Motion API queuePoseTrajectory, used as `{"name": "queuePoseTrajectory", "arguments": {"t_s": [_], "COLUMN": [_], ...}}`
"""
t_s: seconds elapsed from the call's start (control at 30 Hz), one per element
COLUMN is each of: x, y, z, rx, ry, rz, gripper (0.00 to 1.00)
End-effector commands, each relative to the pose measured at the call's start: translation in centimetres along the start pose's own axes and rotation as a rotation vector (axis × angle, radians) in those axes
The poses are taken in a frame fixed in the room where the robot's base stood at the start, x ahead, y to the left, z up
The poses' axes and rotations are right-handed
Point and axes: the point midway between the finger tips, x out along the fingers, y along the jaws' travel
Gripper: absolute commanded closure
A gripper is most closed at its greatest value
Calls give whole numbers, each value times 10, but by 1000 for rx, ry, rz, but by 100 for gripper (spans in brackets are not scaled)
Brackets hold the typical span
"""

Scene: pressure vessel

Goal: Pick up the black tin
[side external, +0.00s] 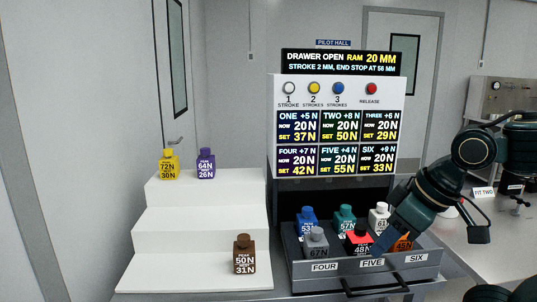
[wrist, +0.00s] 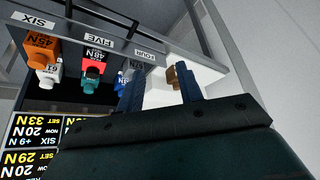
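My gripper (side external: 378,244) is low over the drawer, between the red and orange tins in the picture; contact cannot be told. In the wrist view its blue fingers (wrist: 159,75) are apart with nothing gripped between them.
White steps (side external: 165,225) stand left of the drawer. They hold a yellow tin (side external: 169,165), a purple tin (side external: 206,164) and a brown tin (side external: 244,255). The display cabinet (side external: 283,188) rises behind the drawer. A drawer handle (side external: 376,289) sticks out in front.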

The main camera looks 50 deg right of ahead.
Motion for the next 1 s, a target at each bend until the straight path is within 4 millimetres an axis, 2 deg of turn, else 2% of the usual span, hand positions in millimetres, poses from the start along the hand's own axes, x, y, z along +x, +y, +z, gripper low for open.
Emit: {"name": "queuePoseTrajectory", "arguments": {"t_s": [0.23,0.27,0.5,0.57,1.0], "x": [0,0,0,0,0], "y": [0,0,0,0,3], "z": [0,0,0,0,-5], "rx": [0,0,0,0,37], "ry": [0,0,0,0,-12], "rz": [0,0,0,0,8], "gripper": [64,60,13,3,3]}}
